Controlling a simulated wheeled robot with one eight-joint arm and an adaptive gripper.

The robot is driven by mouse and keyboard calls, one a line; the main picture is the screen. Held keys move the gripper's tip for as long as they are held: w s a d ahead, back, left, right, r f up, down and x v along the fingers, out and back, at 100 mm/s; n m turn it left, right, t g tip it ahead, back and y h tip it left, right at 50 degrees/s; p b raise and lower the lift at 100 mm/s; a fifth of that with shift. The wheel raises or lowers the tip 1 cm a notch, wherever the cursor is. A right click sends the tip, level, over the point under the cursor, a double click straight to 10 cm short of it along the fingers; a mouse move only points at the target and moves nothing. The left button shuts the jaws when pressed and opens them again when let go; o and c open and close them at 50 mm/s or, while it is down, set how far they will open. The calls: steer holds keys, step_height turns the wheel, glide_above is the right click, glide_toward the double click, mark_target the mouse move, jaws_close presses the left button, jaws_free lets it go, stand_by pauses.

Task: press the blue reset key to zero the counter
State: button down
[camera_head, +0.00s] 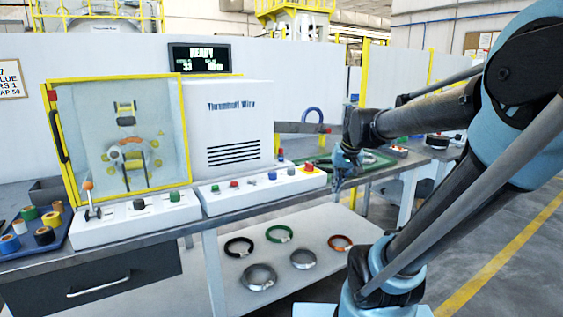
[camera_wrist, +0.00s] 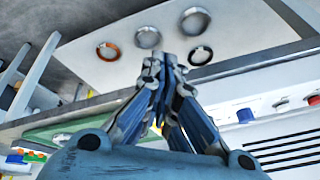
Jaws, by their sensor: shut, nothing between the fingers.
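The blue key (camera_head: 272,175) sits on the sloped white control panel (camera_head: 240,197) below the white machine, among green, red and grey controls. In the wrist view a blue key (camera_wrist: 244,116) shows right of my fingers, apart from them. My gripper (camera_head: 337,187) hangs to the right of the panel's end, near the bench edge, fingers pointing down. In the wrist view my gripper (camera_wrist: 166,60) has its fingertips together and holds nothing. The counter display (camera_head: 205,58) above the machine reads READY, with small figures below, the left one apparently 33.
A red button on yellow (camera_head: 309,168) is at the panel's right end, close to my gripper. A lower shelf (camera_head: 320,222) holds several rings. A yellow-framed guard (camera_head: 120,140) stands left. A green mat (camera_head: 368,160) lies on the bench behind my gripper.

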steer(key=w+a+r+t+y, duration=0.1)
steer(key=w+a+r, duration=0.35)
steer(key=w, duration=0.55)
steer(key=w+a+r+t+y, duration=0.1)
steer(key=w+a+r, duration=0.3)
steer(key=w, duration=0.5)
steer(key=r+m+t+y, duration=0.1)
steer(key=y, duration=0.1)
glide_above(281, 159)
steer(key=w, duration=0.2)
steer(key=shift+d+r, duration=0.15)
steer(key=shift+d, duration=0.2)
step_height(281, 159, down, 7)
steer(key=shift+f, duration=0.95)
steer(key=shift+f, duration=0.15)
steer(key=shift+s+f, duration=0.15)
